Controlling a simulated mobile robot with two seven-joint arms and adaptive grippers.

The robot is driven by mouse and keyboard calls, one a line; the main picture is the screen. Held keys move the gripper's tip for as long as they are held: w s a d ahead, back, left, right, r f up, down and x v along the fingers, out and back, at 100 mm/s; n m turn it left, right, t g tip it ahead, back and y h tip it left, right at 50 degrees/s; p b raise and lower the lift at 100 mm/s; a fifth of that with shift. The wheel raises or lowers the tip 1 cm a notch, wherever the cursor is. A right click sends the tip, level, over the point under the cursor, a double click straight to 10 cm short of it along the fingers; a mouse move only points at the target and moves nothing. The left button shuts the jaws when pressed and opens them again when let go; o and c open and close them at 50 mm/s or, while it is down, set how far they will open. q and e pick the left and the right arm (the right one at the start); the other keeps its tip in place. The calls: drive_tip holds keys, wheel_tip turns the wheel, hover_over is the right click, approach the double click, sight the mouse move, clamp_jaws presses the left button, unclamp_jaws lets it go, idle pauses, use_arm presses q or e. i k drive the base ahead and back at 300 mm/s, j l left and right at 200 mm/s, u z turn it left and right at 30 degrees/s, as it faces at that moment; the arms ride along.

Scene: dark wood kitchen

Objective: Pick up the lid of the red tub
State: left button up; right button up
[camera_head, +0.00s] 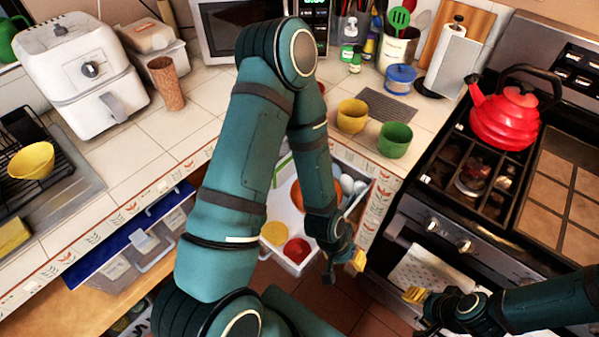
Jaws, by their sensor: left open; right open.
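A small round red piece (296,250) lies in the front of an open white drawer (290,266); I take it for the red tub or its lid, but cannot tell lid from tub. A round yellow piece (274,233) lies just left of it. My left gripper (343,268) is open and empty, to the right of the red piece near the drawer's front right corner. My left arm crosses the drawer and hides much of its inside. My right gripper (418,306) is open and empty in front of the stove.
The drawer also holds an orange item (297,196), partly hidden, and pale round items (348,185). A yellow cup (352,116) and a green cup (395,140) stand on the counter above. The stove (455,215) with a red kettle (505,118) is at right.

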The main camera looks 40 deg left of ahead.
sight(297, 250)
drive_tip(key=u, duration=1.65)
drive_tip(key=l+z, duration=0.3)
drive_tip(key=k+j, duration=0.05)
drive_tip(key=j, duration=0.05)
